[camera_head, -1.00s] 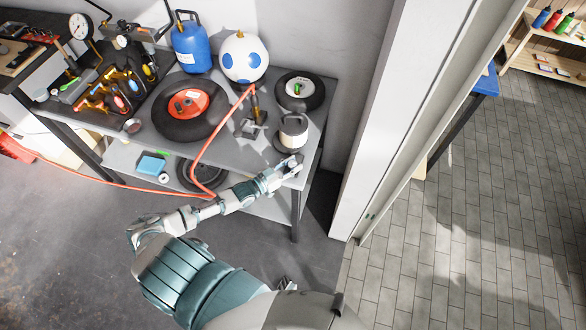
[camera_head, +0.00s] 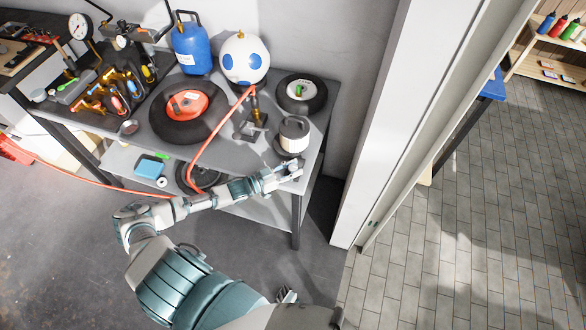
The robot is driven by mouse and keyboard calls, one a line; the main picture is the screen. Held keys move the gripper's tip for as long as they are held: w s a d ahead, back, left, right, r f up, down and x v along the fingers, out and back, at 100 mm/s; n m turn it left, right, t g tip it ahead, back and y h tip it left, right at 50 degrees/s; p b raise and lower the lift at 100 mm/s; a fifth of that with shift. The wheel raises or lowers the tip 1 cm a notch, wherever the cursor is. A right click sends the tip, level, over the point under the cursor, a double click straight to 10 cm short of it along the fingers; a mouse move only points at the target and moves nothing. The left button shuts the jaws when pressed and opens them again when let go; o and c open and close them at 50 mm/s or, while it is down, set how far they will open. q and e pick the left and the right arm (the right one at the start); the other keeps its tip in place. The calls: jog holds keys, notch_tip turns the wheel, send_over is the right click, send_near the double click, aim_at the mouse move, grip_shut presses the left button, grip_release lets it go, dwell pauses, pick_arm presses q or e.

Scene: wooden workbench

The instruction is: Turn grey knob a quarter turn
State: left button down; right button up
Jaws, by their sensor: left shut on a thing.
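My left gripper (camera_head: 291,168) is at the right front edge of the grey workbench (camera_head: 225,143), just in front of a small white-and-dark cylinder (camera_head: 293,147). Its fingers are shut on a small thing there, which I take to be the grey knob. The fingers hide most of it, so I cannot tell how far it is turned. What looks like part of my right gripper (camera_head: 287,296) shows low in the picture, mostly hidden behind my own arm. It is empty of anything I can see, and its jaws are unclear.
A wheel with a red hub (camera_head: 188,105), a blue gas bottle (camera_head: 192,48), a white ball with blue spots (camera_head: 243,60) and a small black wheel (camera_head: 301,94) stand on the bench. An orange hose (camera_head: 208,140) hangs over its front. A white door frame (camera_head: 385,110) rises at the right.

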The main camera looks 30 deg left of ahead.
pick_arm(q)
jog(key=c, duration=0.8)
grip_release()
jog(key=shift+w+a, duration=0.1)
jog(key=shift+o, duration=0.2)
jog(key=shift+s+a, duration=0.25)
jog(key=shift+s, duration=0.2)
jog(key=v, duration=1.1)
jog(key=shift+w, duration=0.1)
